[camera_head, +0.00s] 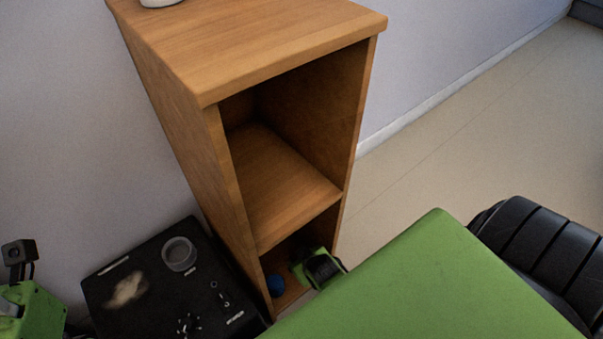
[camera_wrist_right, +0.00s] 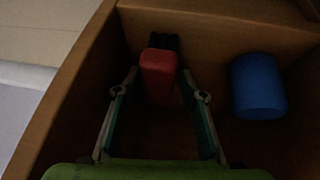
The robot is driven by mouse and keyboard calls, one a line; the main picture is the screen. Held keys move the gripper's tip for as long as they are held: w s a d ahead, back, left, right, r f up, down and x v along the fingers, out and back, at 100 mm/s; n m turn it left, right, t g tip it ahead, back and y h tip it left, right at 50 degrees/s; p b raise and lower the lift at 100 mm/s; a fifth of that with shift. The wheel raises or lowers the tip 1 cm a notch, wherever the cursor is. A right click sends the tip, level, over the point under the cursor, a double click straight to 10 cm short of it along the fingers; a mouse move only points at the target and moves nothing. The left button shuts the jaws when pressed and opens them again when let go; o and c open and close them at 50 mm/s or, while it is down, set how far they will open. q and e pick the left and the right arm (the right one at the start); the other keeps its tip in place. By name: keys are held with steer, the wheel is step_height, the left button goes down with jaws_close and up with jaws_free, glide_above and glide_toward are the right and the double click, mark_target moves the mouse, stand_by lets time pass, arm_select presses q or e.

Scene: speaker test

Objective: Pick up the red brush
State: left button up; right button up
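The red brush (camera_wrist_right: 158,72), with a dark end at its far side, is inside the bottom compartment of the wooden shelf (camera_head: 290,180). My right gripper (camera_wrist_right: 158,82) reaches into this compartment and is open. Its two fingers stand on either side of the brush, with a small gap showing at each side. In the head view the right gripper (camera_head: 320,268) shows at the bottom opening and the brush is hidden. Part of my left gripper (camera_head: 25,305) shows at the lower left edge; its fingers are out of the picture.
A blue cylinder (camera_wrist_right: 258,86) stands right of the brush in the same compartment; it also shows in the head view (camera_head: 275,285). The compartment walls are close around the right gripper. A black box (camera_head: 150,300) with a grey round cup-like item (camera_head: 179,253) is left of the shelf.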

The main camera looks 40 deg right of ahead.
steer(key=c, duration=1)
steer(key=shift+r, duration=0.1)
